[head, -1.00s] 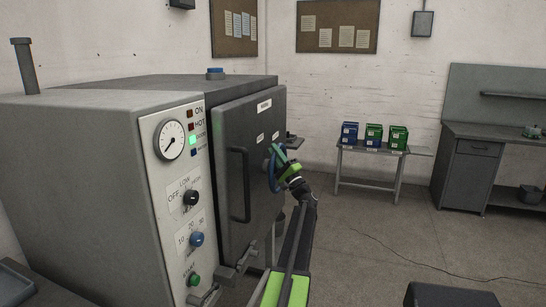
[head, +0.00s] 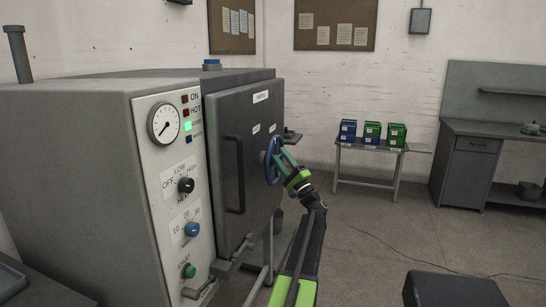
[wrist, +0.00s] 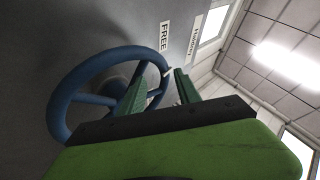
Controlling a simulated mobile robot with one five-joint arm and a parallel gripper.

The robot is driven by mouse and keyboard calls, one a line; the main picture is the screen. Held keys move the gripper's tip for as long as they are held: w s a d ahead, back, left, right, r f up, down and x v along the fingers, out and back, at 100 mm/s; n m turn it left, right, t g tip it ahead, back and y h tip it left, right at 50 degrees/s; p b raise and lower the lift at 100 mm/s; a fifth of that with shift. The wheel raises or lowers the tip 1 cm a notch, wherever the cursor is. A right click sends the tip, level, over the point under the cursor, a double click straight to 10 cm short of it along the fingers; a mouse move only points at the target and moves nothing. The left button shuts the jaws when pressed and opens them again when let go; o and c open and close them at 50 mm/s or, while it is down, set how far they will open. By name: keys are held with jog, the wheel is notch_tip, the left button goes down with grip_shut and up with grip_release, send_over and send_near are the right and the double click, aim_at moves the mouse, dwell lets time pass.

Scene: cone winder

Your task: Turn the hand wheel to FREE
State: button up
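The blue hand wheel (head: 272,162) is on the front of the grey door (head: 250,115), right of its dark handle. It shows large in the wrist view (wrist: 62,100), with spokes and a hub. My gripper (head: 284,158) is at the wheel's right side. In the wrist view my gripper (wrist: 158,84) has its two green fingers apart. The left finger overlaps the inside of the ring and the right finger is outside it, with part of the rim between them. A gap shows, so the rim is not clamped. A FREE label (wrist: 164,36) is on the door beyond the wheel.
A panel (head: 175,180) with a gauge, knobs and a lit green lamp is left of the door. A dark door handle (head: 235,175) stands close left of the wheel. A small table (head: 370,150) with blue and green bins is behind.

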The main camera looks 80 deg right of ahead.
jog(key=b+v, duration=0.4)
jog(key=v, duration=0.6)
jog(key=shift+b, duration=0.35)
